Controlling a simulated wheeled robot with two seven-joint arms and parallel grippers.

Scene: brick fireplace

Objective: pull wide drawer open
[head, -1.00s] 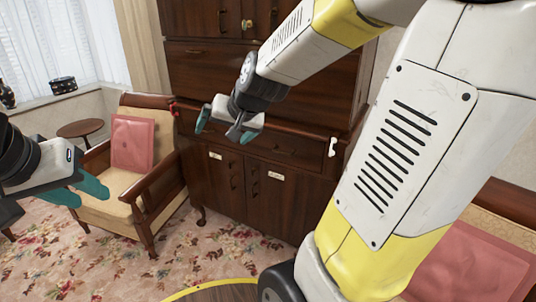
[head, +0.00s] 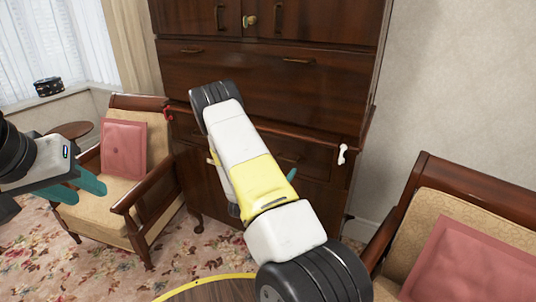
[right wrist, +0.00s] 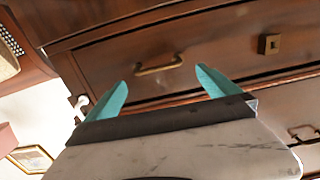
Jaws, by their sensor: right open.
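The wide drawer (right wrist: 205,45) is a dark wood front in the cabinet; it appears closed. Its brass bar handle (right wrist: 158,66) lies just beyond and between the fingertips of my right gripper (right wrist: 161,78) in the right wrist view, with no visible grip on it. The teal fingers are apart and empty. In the head view my right arm covers most of the drawer and gripper; part of the drawer front (head: 312,160) shows to the right of the arm. My left gripper (head: 90,195) is open and empty in front of the left armchair, far from the cabinet.
Armchairs with pink cushions stand on both sides, left (head: 124,150) and right (head: 470,262). A white knob-like piece (head: 342,153) sticks out at the cabinet's right edge. A round table edge (head: 215,290) shows at the bottom. Flowered carpet (head: 90,255) is open at left.

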